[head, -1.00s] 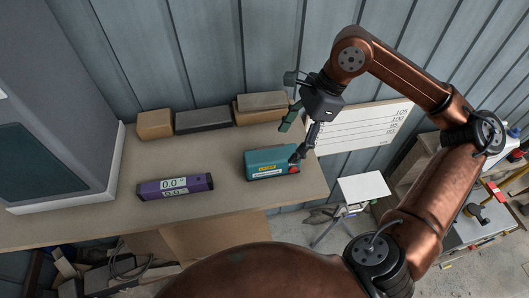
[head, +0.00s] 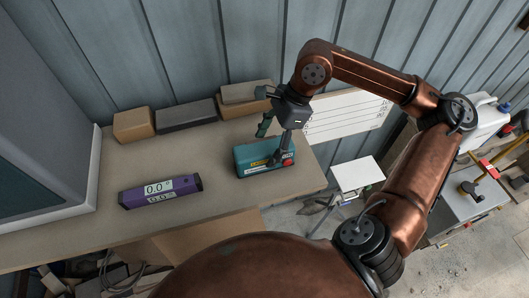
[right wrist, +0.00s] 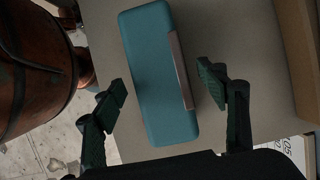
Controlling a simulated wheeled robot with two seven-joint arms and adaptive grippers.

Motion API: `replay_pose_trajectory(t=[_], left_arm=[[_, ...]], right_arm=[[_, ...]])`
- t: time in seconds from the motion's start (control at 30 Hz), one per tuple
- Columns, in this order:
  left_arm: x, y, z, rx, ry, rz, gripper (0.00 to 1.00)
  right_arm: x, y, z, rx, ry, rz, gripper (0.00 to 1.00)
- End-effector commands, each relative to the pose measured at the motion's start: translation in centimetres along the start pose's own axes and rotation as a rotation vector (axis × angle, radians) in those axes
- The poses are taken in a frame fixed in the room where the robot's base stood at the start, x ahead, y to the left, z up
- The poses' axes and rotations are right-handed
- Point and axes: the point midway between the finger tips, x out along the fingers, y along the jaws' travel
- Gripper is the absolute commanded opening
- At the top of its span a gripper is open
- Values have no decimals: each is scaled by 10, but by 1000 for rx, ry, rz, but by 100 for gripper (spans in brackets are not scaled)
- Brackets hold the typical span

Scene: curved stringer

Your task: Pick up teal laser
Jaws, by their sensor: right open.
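The teal laser (head: 252,166) is a box with a red knob at its right end. It lies on the workbench (head: 215,205) near the bench's right edge. My right gripper (head: 272,146) is over the laser, with one finger in front of it and one behind it. In the right wrist view the laser (right wrist: 158,75) lies between the two spread fingers of the open right gripper (right wrist: 168,92), with a gap on each side. My left gripper is not in view.
A purple digital level (head: 160,190) lies to the left on the bench. Brown and dark boxes (head: 186,114) line the back wall. A large grey cabinet (head: 40,110) stands at the left. A white board (head: 345,115) stands behind the bench's right end.

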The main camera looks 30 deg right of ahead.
Motion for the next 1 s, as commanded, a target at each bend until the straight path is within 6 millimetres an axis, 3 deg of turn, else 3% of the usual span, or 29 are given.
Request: replay_pose_trajectory(t=[0.2,0.47,1.0], left_arm=[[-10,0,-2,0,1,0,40],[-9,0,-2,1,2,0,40],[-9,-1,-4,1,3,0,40]], right_arm=[[24,0,0,-1,-1,1,67],[27,0,-1,0,-1,0,67],[27,0,-1,1,0,0,30]])
